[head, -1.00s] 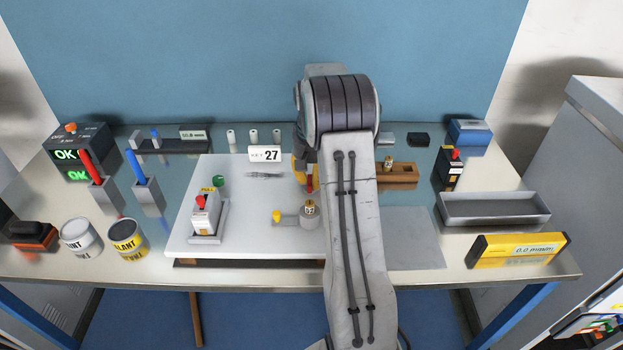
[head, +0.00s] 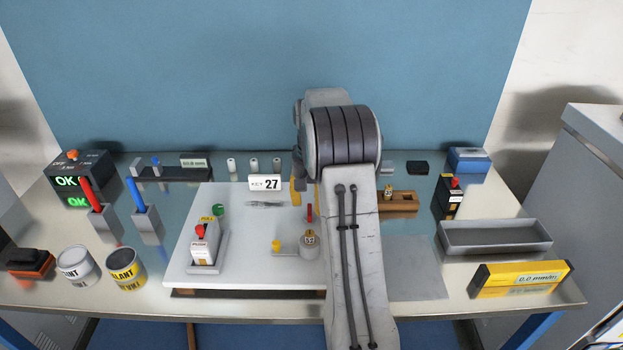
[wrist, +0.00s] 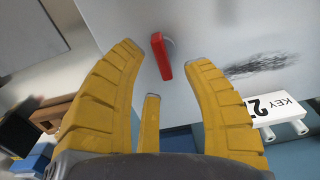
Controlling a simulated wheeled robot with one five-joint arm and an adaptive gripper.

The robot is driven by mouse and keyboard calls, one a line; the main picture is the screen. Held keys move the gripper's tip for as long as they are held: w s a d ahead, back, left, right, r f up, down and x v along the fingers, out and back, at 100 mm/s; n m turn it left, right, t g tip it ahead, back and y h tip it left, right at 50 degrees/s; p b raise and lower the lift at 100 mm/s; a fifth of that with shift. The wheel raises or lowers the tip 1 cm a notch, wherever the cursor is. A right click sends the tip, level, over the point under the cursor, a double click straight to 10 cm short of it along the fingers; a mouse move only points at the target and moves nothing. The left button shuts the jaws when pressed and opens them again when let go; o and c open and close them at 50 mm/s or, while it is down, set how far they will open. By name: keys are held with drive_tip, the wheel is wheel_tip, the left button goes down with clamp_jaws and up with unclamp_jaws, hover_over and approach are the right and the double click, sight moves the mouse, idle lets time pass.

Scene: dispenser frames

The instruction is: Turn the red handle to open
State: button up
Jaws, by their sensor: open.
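The red handle (head: 309,212) is a short bar on the white board (head: 255,226), just left of my arm in the head view. In the wrist view the red handle (wrist: 161,57) stands out from the board near a pale round part. My gripper (wrist: 164,56) has yellow fingers, spread apart with nothing held. In the wrist view the handle shows between the two long fingertips, with a gap on each side. In the head view only part of my gripper (head: 296,190) shows beside my arm, which hides the rest. I cannot tell the depth between fingertips and handle.
A sign reading KEY 27 (head: 265,183) stands behind the board's far edge. A grey holder with a red-topped block (head: 204,246) and a small post (head: 310,243) stand on the board. Cans stand left; a grey tray (head: 496,238) lies right.

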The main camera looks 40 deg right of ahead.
wheel_tip(320, 180, up, 9)
drive_tip(key=shift+r, duration=0.15)
idle(0.6)
